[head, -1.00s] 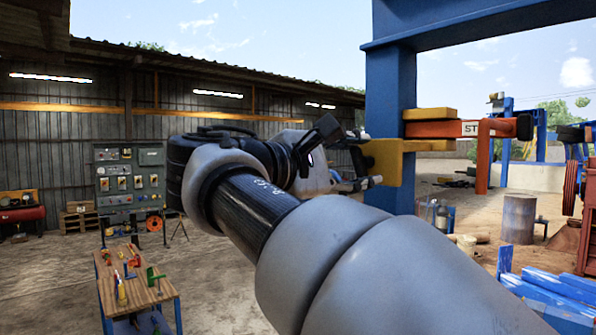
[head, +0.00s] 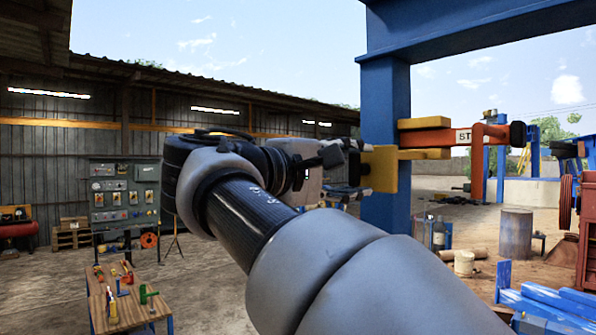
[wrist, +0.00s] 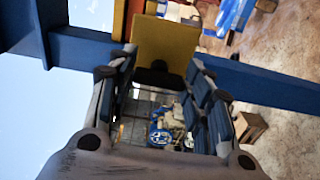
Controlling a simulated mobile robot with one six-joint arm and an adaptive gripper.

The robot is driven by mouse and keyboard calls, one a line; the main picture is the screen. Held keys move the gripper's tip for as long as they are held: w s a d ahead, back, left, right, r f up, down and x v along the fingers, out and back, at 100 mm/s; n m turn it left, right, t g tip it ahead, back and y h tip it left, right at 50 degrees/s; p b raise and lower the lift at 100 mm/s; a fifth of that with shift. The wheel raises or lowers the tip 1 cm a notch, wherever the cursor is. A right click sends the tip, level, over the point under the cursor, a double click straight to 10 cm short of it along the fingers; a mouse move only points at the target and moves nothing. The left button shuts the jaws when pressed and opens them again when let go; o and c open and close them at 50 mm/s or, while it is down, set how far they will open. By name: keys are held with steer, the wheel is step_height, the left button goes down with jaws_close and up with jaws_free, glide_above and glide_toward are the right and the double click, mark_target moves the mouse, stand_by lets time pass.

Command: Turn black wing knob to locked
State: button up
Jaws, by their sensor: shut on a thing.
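The black wing knob (wrist: 158,76) is a dark shape at the face of the yellow block (wrist: 165,42) in the wrist view. My gripper (wrist: 160,70) has one finger on each side of it and is shut on it. The fingers and dim light hide most of the knob's outline, so I cannot tell which way its wings point. In the head view my gripper (head: 358,168) reaches the left side of the yellow block (head: 385,172), which sits on the blue post. No locked mark is readable.
The blue post (head: 386,110) and its overhead beam stand close to my gripper. An orange arm (head: 480,150) with a partly visible label extends right of the post. A tool-covered workbench (head: 130,300) and a grey control panel (head: 124,195) stand at left.

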steer(key=shift+c, duration=0.2)
steer(key=o, duration=1.1)
steer(key=shift+a, duration=0.1)
steer(key=v, duration=1.2)
steer(key=shift+f, duration=0.1)
